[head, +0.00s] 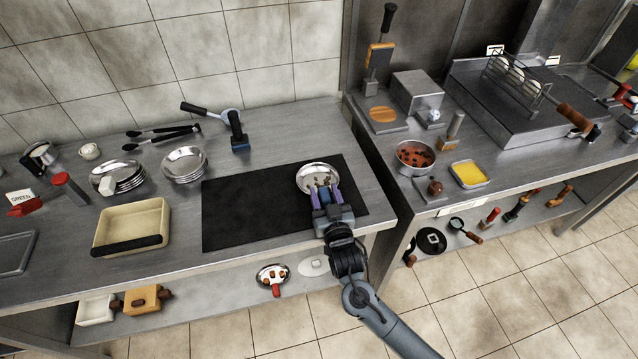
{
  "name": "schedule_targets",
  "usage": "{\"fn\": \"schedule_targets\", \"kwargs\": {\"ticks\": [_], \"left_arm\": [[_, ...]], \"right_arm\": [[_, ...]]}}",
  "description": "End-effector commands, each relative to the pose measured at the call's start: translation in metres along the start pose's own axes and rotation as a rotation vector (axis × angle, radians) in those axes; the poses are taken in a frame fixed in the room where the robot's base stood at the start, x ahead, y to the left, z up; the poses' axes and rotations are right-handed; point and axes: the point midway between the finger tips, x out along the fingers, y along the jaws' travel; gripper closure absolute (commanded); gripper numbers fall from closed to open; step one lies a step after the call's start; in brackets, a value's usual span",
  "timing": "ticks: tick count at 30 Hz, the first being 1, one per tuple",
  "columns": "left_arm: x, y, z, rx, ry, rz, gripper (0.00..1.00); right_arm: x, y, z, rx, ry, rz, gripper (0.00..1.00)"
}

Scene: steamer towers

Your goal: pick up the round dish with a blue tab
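A round metal dish (316,173) rests on the black mat (255,215), near its right end. I cannot tell whether the fingers touch the dish. No blue tab can be made out on this dish; the gripper covers its near rim. Other round metal dishes stand in a stack (184,162) left of the mat. My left gripper is not in view.
A beige tray (150,222) and a plate stack with a white block (122,174) stand at left. Tongs (160,135) and a blue-and-black tool (237,135) lie behind the mat. A pot (415,157) and yellow dish (469,173) stand on the right counter. The mat's left part is clear.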

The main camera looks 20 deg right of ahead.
Motion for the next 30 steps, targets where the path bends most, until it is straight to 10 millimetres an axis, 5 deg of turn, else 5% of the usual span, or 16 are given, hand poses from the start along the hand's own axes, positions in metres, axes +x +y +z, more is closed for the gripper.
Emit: {"fn": "schedule_targets", "kwargs": {"ticks": [9,22,30], "left_arm": [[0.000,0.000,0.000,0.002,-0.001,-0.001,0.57],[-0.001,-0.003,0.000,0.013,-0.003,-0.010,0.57],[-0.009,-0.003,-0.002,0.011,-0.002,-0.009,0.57]], "right_arm": [[0.000,0.000,0.000,0.000,0.000,0.000,1.00],[0.000,0.000,-0.005,0.001,0.002,0.000,1.00],[0.000,0.000,-0.033,0.002,0.004,0.001,1.00]]}}
